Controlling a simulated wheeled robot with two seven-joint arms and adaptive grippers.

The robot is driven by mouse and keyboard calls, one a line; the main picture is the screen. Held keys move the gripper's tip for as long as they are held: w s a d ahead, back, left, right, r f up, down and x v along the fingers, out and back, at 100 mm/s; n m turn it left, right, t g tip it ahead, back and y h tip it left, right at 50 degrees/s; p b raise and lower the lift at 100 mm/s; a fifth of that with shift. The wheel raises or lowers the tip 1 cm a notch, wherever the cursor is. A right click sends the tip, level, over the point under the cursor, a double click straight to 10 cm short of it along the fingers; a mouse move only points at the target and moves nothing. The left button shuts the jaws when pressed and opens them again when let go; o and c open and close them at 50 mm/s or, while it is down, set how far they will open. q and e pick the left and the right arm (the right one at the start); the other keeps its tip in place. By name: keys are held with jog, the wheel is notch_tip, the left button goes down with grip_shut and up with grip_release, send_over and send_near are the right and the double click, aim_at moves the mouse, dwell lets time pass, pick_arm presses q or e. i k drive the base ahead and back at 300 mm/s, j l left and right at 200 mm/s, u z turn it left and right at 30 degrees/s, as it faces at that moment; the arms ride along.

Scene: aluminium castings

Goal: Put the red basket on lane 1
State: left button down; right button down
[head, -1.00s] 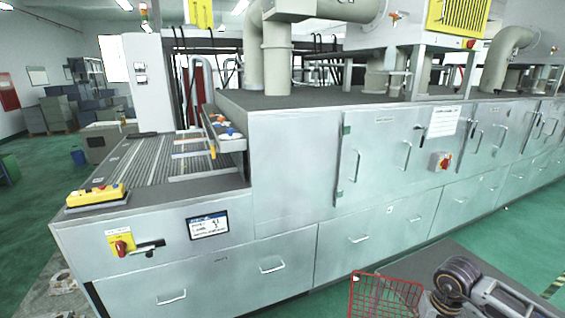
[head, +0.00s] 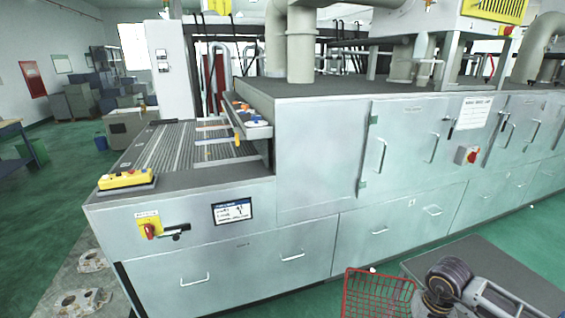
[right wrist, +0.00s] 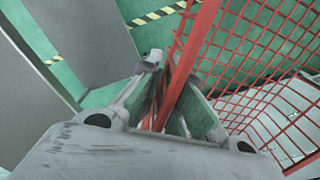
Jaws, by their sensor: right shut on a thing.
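The red basket (head: 376,294) is a wire-mesh basket at the bottom of the head view, partly cut off by the frame edge. My right arm comes in beside it from the right. In the right wrist view my right gripper (right wrist: 168,95) is shut on a red bar of the basket (right wrist: 262,75), with the mesh spreading to the right. The lanes are slatted conveyor strips (head: 180,150) on top of the machine's left end, parted by light rails. I cannot read any lane number. The basket is in front of the machine, well away from the lanes. My left gripper is not in view.
The grey machine (head: 306,150) has doors and drawers along its front. A yellow control box (head: 127,179) sits on its near left corner, and a tray of small parts (head: 246,114) stands beside the lanes. A dark grey surface (head: 500,270) lies at the lower right. Green floor is open at left.

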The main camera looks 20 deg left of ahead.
aim_at(178, 158)
jog(key=j+u, duration=0.3)
jog(key=j, duration=0.15)
jog(key=j+u, duration=0.25)
jog(key=j, duration=0.25)
jog(key=j+u, duration=0.3)
jog(key=j, duration=0.15)
jog(key=i+j+u, duration=0.15)
jog(key=j+u, duration=0.15)
jog(key=i+j+u, duration=0.25)
jog(key=j, duration=0.25)
jog(key=k+j, duration=0.05)
